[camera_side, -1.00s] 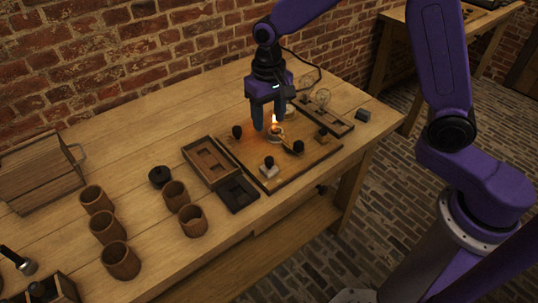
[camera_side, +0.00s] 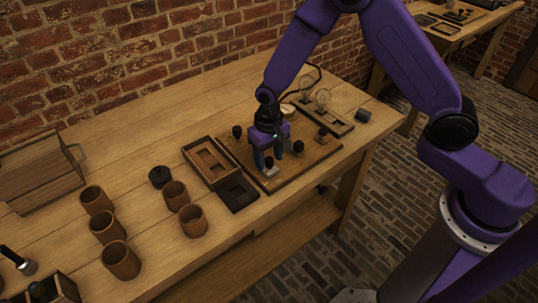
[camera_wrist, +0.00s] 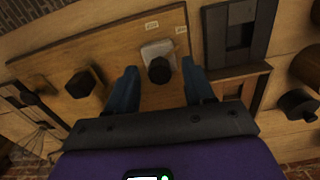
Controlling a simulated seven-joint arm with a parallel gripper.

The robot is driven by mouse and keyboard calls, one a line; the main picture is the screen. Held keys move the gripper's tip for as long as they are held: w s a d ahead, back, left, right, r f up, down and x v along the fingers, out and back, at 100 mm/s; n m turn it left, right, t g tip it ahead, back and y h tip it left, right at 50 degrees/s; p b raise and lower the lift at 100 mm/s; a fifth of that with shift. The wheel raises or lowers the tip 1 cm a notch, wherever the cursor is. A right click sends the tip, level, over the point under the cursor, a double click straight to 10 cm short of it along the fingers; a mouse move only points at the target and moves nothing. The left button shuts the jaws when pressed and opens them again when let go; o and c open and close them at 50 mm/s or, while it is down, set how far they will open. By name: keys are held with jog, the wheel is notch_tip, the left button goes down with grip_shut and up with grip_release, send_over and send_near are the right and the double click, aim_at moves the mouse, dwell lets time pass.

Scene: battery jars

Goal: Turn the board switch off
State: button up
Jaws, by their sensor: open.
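The wooden board (camera_side: 318,155) lies on the workbench. A pale block with a black knob, which looks like the board switch (camera_side: 270,171), sits near the board's front corner. It also shows in the wrist view (camera_wrist: 159,66), with two small labels beside it, too small to read. My gripper (camera_side: 269,158) is open and points down, low over this switch. In the wrist view its blue fingers (camera_wrist: 160,76) stand left and right of the black knob, with a gap on both sides. Whether they reach down to knob height I cannot tell.
Other black knobs stand on the board, one right of my gripper (camera_side: 299,147) and one behind it (camera_side: 237,132). A wooden tray (camera_side: 197,171) and a dark tray (camera_side: 239,207) lie left of the board. Glass bulbs (camera_side: 323,97) stand behind. Several brown jars (camera_side: 121,261) stand further left.

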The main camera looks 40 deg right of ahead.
grip_shut()
jog(key=shift+n, duration=0.3)
jog(key=n, duration=1.1)
dwell(0.4)
jog(key=shift+n, duration=0.3)
grip_release()
